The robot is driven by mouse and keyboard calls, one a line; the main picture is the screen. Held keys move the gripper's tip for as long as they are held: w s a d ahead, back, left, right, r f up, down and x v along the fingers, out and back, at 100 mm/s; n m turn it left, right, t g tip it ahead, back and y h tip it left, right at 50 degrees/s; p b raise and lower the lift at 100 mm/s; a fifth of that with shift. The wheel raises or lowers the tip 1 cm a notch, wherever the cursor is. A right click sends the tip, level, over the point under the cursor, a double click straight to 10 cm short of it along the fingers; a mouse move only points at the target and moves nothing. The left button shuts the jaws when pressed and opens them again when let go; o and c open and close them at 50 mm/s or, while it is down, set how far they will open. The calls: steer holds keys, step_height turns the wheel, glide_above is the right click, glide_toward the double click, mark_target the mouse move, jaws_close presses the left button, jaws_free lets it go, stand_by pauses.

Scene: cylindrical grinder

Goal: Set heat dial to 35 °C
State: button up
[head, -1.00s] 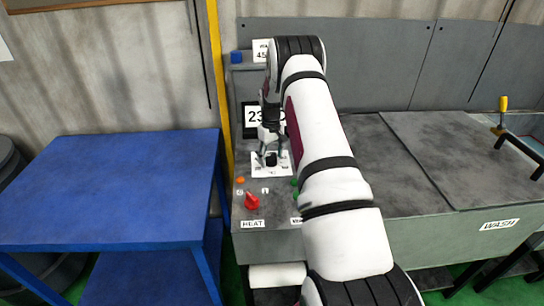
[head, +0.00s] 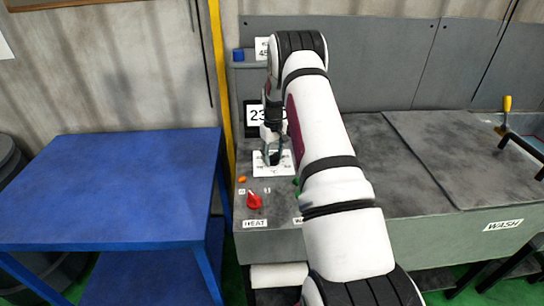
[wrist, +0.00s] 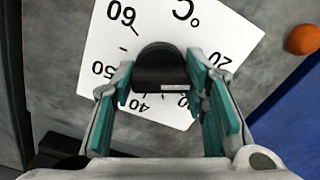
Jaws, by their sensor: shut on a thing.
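The heat dial is a black knob (wrist: 160,72) on a white scale plate (wrist: 185,30) marked in °C. In the wrist view the numbers 60, 50, 40 and 20 show; the part of the scale between 40 and 20 is mostly covered by a finger. My gripper (wrist: 165,85) is shut on the knob, one teal-padded finger on each side. In the head view my gripper (head: 272,155) points down at the plate (head: 262,171) on the grey panel.
A red switch (head: 254,200) sits in front of the plate above the HEAT label (head: 255,224). An orange button (wrist: 303,40) is close to the plate. A display (head: 253,115) reading "23" is partly hidden behind my arm. A blue table (head: 110,190) stands left.

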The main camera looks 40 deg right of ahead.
steer(key=m+b, duration=0.1)
steer(key=m, duration=0.1)
steer(key=m+b, duration=0.2)
steer(key=shift+w+f, duration=0.15)
steer(key=m+b, duration=0.4)
steer(key=shift+m, duration=0.3)
steer(key=m+b, duration=0.3)
steer(key=m, duration=0.1)
steer(key=shift+m+b, duration=1.3)
steer(key=shift+m, duration=0.7)
steer(key=o, duration=1.1)
steer(key=shift+r, duration=0.25)
